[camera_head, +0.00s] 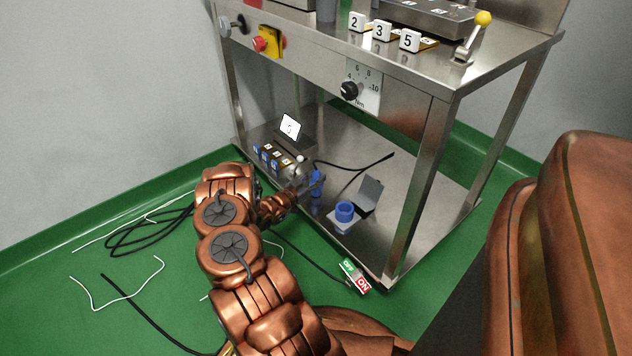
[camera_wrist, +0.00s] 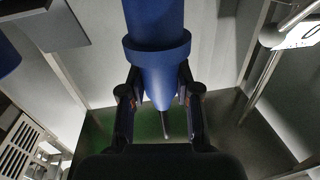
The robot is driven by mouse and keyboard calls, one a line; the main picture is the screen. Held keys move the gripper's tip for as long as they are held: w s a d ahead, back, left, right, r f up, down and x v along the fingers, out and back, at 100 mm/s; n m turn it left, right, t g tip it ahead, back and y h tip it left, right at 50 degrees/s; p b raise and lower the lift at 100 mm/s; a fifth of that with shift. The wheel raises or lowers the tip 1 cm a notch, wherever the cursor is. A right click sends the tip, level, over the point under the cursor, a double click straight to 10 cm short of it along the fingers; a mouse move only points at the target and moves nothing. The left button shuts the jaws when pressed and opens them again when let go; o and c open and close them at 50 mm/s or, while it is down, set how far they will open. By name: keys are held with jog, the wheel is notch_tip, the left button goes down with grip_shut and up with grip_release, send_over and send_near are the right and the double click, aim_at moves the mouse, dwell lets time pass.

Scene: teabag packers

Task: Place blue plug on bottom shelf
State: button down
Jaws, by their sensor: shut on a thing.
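The blue plug (camera_head: 316,188) is in my gripper (camera_head: 311,182), just above or at the front edge of the bottom shelf (camera_head: 400,185). I cannot tell whether it touches the shelf. In the wrist view the plug (camera_wrist: 158,50) is a thick blue cylinder with a collar, tapering to a thin dark cable. My gripper's two dark fingers (camera_wrist: 159,82) close on it from both sides below the collar. In the head view the plug looks roughly upright, partly hidden by the fingers.
A blue socket (camera_head: 344,212) with a raised grey lid (camera_head: 369,193) sits on the shelf right of the plug. A black cable (camera_head: 355,171) lies on the shelf. The shelf's right part is clear. A front post (camera_head: 420,190) stands at right.

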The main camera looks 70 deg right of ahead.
jog(key=shift+f, duration=0.15)
jog(key=c, duration=0.8)
grip_release()
